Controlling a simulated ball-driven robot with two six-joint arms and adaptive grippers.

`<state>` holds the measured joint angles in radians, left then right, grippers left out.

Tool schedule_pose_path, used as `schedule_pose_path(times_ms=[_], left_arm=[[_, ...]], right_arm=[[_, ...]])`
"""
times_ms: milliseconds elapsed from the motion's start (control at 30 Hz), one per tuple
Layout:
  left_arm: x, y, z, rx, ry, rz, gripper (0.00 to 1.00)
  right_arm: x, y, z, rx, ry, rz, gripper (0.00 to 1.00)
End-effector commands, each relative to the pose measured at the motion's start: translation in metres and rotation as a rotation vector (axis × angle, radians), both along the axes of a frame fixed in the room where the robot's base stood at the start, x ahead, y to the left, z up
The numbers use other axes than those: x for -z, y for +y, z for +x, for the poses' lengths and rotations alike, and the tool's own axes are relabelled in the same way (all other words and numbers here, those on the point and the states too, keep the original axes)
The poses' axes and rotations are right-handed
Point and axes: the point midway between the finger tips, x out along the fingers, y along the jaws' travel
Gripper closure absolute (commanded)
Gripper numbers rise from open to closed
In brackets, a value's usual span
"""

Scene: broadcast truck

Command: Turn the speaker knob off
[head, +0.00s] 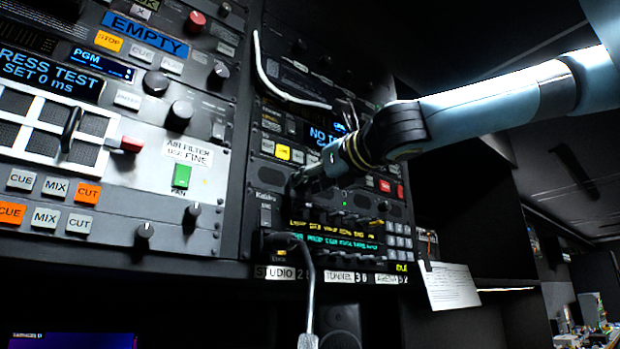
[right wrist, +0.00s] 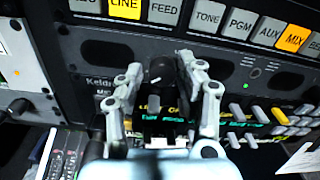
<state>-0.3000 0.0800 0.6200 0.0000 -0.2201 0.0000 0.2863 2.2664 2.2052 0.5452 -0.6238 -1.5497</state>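My right gripper (head: 300,180) reaches in from the right to the lower part of the middle rack panel in the head view. In the right wrist view my right gripper (right wrist: 161,68) is open, with one finger on each side of a small black round knob (right wrist: 159,72) with a light pointer mark. The knob sits on a dark panel between two speaker grilles. I cannot tell whether the fingers touch it. In the head view the gripper hides the knob. My left gripper is not in view.
A row of labelled buttons (right wrist: 220,18) runs above the knob. A lit green display (head: 335,243) and a grey keypad (head: 398,240) lie below and right. A gooseneck cable (head: 311,290) hangs in front of the panel. A paper note (head: 450,287) hangs at the right.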

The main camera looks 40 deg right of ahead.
Motion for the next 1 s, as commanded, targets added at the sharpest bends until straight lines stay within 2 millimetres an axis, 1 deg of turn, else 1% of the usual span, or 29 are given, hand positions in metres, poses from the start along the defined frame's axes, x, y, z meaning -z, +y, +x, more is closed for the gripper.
schedule_pose_path(times_ms=[33, 67, 100, 333, 433, 567, 767, 1000], left_arm=[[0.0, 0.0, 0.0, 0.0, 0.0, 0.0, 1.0], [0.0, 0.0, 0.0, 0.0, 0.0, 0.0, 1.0], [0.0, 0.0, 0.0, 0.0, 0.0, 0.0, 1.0], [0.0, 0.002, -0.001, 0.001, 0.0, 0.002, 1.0], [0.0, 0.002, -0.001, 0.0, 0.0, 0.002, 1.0], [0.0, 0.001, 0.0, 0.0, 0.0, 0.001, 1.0], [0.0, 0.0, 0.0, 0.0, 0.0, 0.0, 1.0], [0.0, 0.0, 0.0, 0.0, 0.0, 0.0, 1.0]], right_arm=[[-0.001, -0.001, 0.0, 0.002, -0.001, 0.0, 0.54], [-0.001, -0.001, 0.0, 0.002, -0.002, 0.0, 0.5], [-0.001, -0.001, 0.0, 0.002, -0.004, 0.0, 0.49], [-0.003, -0.001, -0.001, 0.004, -0.006, -0.001, 0.49], [-0.003, -0.001, -0.006, 0.004, -0.01, 0.003, 0.49], [-0.004, 0.002, -0.022, 0.0, -0.012, 0.007, 0.49], [-0.003, 0.008, -0.053, -0.005, -0.011, 0.007, 0.49], [-0.003, 0.007, -0.07, 0.005, -0.012, 0.006, 0.49]])
